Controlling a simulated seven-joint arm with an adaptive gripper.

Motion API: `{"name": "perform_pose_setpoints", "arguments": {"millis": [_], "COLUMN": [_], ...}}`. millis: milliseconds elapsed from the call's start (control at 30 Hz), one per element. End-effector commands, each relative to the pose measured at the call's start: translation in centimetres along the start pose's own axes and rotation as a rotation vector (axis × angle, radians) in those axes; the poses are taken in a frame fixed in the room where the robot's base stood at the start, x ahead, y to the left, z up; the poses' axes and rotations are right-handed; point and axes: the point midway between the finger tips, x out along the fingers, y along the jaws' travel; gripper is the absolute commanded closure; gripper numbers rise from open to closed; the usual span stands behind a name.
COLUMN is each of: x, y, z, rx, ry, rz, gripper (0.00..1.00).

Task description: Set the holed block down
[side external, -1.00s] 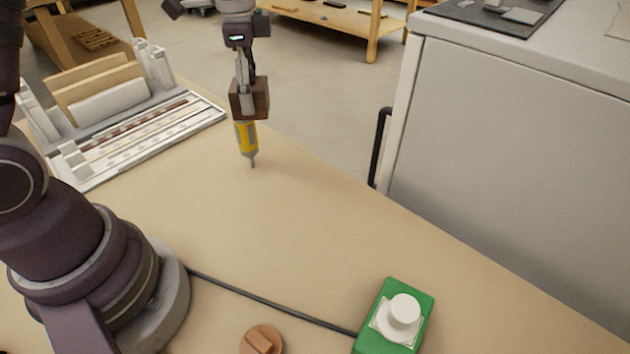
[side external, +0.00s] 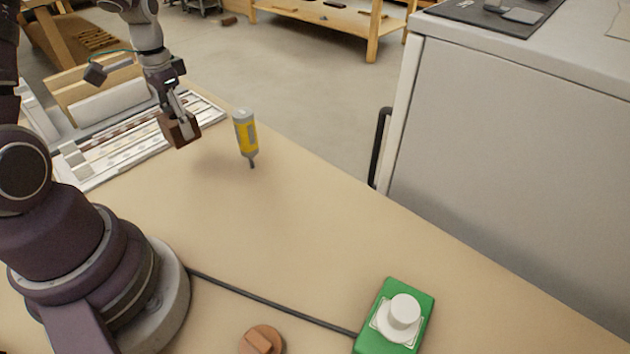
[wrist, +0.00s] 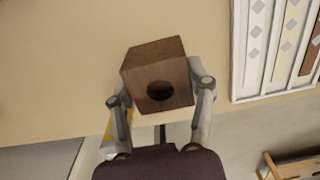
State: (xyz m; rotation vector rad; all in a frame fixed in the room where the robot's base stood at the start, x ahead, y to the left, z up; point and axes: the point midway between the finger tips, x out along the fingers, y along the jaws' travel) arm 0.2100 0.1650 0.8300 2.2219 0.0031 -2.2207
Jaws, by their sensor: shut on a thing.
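The holed block (side external: 180,130) is a dark brown wooden cube. My gripper (side external: 184,122) is shut on it and holds it tilted in the air, near the front right part of the sample tray. In the wrist view the block (wrist: 158,75) sits between the two fingers of my gripper (wrist: 160,92), with its round dark hole facing the camera. Bare bench top (wrist: 60,60) shows beyond the block. The side external view does not show the exact gap between block and bench.
A yellow and grey bottle (side external: 246,135) stands nozzle down to the right of the block. The sample tray (side external: 205,112) lies at the left. A green box with a white knob (side external: 404,312) and a round brown wooden piece (side external: 262,340) are at the front. The middle of the bench is clear.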

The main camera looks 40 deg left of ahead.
Motion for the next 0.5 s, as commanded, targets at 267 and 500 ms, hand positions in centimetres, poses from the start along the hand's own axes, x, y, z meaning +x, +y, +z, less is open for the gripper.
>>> {"name": "perform_pose_setpoints", "arguments": {"millis": [267,500], "x": [5.7,7.4], "y": [0.1,0.1], "z": [0.1,0.0], "rx": [0.001,0.002], "ry": [-0.006,0.000], "rz": [0.005,0.000], "gripper": [0.83,0.83]}}
